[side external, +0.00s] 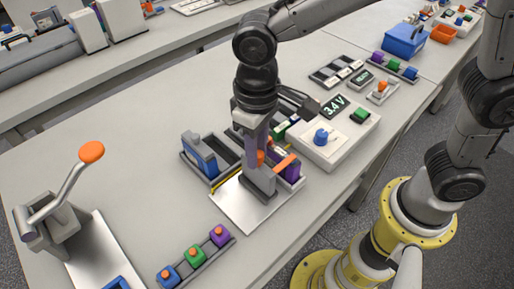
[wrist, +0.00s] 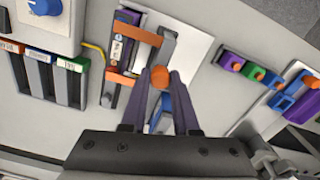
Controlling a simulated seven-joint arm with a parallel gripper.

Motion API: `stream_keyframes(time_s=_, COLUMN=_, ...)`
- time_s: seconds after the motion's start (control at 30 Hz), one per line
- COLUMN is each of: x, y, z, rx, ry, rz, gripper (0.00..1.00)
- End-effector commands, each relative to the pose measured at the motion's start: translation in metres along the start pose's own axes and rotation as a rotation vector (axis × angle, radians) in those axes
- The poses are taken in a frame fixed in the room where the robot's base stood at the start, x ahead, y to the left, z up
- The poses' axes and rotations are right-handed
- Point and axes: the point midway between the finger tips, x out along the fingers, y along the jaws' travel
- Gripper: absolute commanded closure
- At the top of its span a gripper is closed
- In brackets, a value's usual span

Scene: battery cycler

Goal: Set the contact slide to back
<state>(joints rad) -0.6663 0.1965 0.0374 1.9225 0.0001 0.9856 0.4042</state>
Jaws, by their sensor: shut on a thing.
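The contact slide's orange knob (wrist: 160,76) sits between the fingertips of my gripper (wrist: 161,78) in the wrist view, and the fingers are shut on it. It shows only partly in the side view (side external: 260,157), beside my fingers. The slide belongs to a fixture on a white plate (side external: 238,208). An orange bar (wrist: 135,33) crosses a purple cell (wrist: 119,50) next to a grey upright part (wrist: 168,44). In the side view the orange bar (side external: 286,163) is right of my gripper (side external: 257,150). The slide's track is largely hidden by my gripper.
A cycler box with a blue knob (side external: 322,137) and a 3.4 V display (side external: 333,105) stands right of the fixture. A blue block (side external: 199,152) stands in a dark tray at left. A lever with an orange handle (side external: 91,152) and coloured buttons (side external: 195,254) are nearer the front.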

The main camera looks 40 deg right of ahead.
Motion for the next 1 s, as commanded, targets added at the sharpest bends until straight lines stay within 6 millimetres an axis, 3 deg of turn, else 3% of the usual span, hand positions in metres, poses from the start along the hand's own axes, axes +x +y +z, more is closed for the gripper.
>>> stream_keyframes(time_s=0.1, x=-0.001, y=-0.006, z=-0.002, rx=-0.002, ry=0.002, rz=0.0, gripper=1.0)
stream_keyframes(time_s=0.4, x=-0.001, y=-0.05, z=-0.014, rx=-0.003, ry=0.003, rz=-0.002, gripper=1.0)
stream_keyframes(time_s=0.73, x=-0.002, y=-0.056, z=-0.015, rx=-0.001, ry=0.007, rz=-0.009, gripper=1.0)
stream_keyframes(time_s=0.77, x=-0.002, y=-0.056, z=-0.015, rx=-0.001, ry=0.008, rz=-0.009, gripper=0.68)
stream_keyframes(time_s=0.9, x=-0.001, y=-0.055, z=-0.015, rx=0.0, ry=0.006, rz=-0.008, gripper=0.42)
stream_keyframes(time_s=1.0, x=-0.001, y=-0.054, z=-0.015, rx=0.0, ry=0.005, rz=-0.005, gripper=0.41)
